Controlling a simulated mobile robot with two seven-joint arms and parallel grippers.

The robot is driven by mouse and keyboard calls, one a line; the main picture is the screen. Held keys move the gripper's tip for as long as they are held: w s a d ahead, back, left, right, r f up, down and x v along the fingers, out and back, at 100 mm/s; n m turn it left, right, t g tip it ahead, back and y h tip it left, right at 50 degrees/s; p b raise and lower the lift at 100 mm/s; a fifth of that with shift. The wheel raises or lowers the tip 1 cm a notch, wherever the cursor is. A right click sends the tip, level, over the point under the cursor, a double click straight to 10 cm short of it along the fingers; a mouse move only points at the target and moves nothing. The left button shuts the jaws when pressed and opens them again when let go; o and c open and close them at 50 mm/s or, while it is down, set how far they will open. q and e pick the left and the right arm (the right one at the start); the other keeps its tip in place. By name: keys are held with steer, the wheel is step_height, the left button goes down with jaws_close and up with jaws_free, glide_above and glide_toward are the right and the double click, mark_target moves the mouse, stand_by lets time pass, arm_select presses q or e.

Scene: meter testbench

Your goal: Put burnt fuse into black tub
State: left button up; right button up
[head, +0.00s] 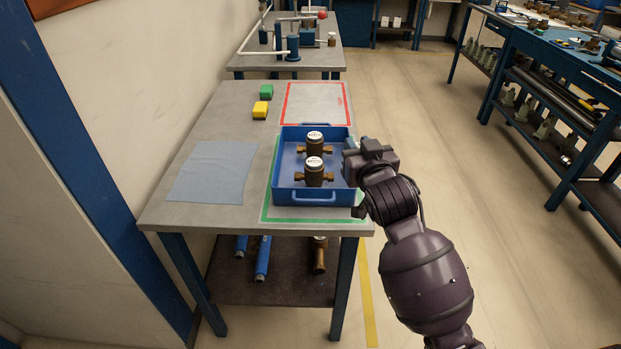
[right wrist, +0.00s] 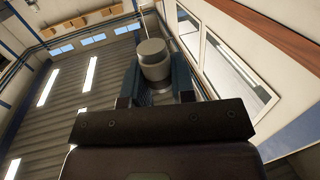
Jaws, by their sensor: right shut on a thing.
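My right gripper (head: 352,160) is at the right wall of a blue tray (head: 318,197) on the grey table. In the right wrist view its fingers (right wrist: 157,78) are shut on a grey cylindrical thing (right wrist: 153,60) with a pale round top; I cannot tell what it is. In the head view the gripper hides this thing. Two brass meters with white caps stand upright in the tray, a far one (head: 314,148) and a near one (head: 314,176). I make out no burnt fuse and no black tub. My left gripper is not in view.
A blue-grey cloth (head: 212,172) lies at the table's left. The red-outlined area (head: 316,104) is empty. A green outline (head: 268,212) surrounds the tray. A loaded workbench (head: 545,50) stands at right.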

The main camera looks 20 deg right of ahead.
steer(key=w, duration=0.2)
steer(key=b, duration=0.4)
glide_above(346, 199)
steer(key=s, duration=0.3)
step_height(346, 199, down, 13)
steer(key=shift+a+f, duration=0.1)
steer(key=shift+f, duration=0.4)
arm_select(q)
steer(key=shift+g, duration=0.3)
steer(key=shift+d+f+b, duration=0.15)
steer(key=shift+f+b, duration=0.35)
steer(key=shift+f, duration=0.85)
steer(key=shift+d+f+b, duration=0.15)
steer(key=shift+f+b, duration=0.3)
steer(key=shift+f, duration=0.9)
arm_select(e)
steer(key=shift+f, duration=2.8)
steer(key=shift+f, duration=0.2)
steer(key=o, duration=0.6)
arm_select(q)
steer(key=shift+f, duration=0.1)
arm_select(e)
steer(key=shift+r, duration=0.1)
